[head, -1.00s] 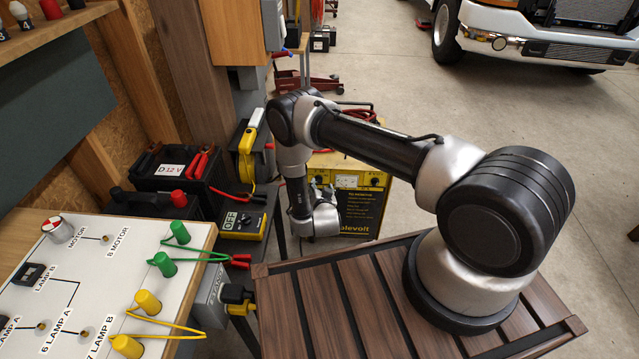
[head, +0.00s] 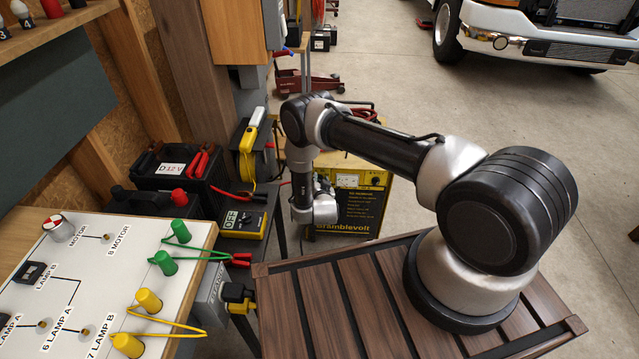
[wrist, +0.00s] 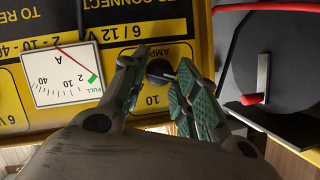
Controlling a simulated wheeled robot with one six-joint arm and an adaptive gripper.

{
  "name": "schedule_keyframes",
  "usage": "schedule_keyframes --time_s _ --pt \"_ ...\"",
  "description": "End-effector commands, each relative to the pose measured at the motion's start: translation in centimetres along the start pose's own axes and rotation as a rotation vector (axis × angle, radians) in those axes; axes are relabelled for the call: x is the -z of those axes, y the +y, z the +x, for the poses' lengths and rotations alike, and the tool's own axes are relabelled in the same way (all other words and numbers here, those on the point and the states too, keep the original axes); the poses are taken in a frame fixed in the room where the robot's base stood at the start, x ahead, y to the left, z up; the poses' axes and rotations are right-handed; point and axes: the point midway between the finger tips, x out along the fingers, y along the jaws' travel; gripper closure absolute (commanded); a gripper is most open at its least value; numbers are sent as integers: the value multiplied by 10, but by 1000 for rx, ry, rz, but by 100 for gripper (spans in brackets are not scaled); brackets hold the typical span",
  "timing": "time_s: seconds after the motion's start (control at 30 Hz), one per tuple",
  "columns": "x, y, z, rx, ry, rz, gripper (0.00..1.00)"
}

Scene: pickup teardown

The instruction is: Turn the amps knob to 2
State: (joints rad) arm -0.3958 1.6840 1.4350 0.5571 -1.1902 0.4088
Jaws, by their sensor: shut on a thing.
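The amps knob (wrist: 158,72) is a round black knob on the yellow charger panel (wrist: 135,15), partly hidden by my fingers in the wrist view. My gripper (wrist: 160,75) has its green-padded fingers on both sides of it and is shut on it. Panel lettering appears upside down; AMPS is printed above the knob in the picture and 10 below it. I cannot tell which number the knob points to. In the head view the yellow charger (head: 365,205) stands behind my wrist, which hides its left part; the knob and fingers are not visible there.
A white ammeter (wrist: 62,75) is left of my fingers. A black part with a red-tipped lever (wrist: 262,80) is on the right. A workbench panel (head: 110,265) and a black battery (head: 172,168) stand left of my arm.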

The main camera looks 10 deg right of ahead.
Motion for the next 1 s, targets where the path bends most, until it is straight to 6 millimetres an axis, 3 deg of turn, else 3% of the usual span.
schedule_keyframes --time_s 0.37,1.0 --pt "0 2 0 28 -1 70 94" --pt "-2 7 0 218 -1 532 94"
